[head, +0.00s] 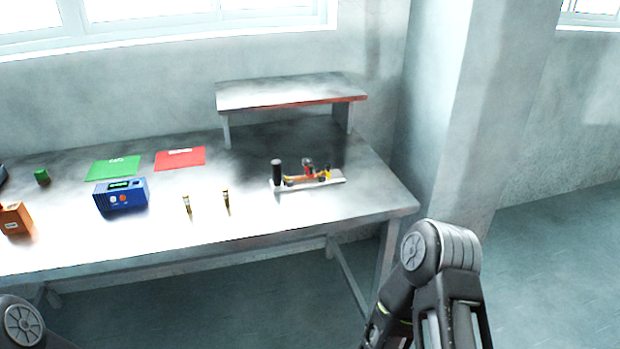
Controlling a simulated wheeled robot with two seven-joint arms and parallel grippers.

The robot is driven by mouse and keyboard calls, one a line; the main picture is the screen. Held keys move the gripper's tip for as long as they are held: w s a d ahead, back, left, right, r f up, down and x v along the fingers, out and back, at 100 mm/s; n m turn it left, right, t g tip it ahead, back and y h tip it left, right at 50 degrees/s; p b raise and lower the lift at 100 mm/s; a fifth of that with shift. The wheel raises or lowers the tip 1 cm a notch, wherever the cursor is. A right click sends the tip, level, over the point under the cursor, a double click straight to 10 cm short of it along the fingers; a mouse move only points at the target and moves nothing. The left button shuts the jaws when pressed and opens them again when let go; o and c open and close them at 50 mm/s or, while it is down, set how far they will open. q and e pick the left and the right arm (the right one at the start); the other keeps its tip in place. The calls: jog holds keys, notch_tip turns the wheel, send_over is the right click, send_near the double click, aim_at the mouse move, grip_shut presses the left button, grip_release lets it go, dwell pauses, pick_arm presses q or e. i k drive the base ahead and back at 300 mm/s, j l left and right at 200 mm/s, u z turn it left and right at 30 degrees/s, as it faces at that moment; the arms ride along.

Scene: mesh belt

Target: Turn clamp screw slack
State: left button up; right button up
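A small clamp fixture (312,181) sits on the right part of the metal table, in front of a raised shelf. It has a pale base plate, a dark upright cylinder (276,172) at its left end, and orange, red and yellow parts on top. Which part is the clamp screw is too small to tell. My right arm shows at the lower right, in front of the table and well away from the fixture; its gripper is out of view. Only a joint of my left arm shows at the lower left corner; its gripper is also out of view.
The metal table (265,223) also holds a blue device (121,196), two small brass-coloured pieces (226,199), a green sheet (113,168), a red sheet (180,158), a green block (41,176) and an orange box (15,219). A raised shelf (290,92) stands behind the fixture. A pillar stands right of the table.

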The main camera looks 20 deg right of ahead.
aim_at(305, 161)
jog(key=z, duration=1.25)
jog(key=i+l, duration=0.5)
jog(key=i, duration=0.15)
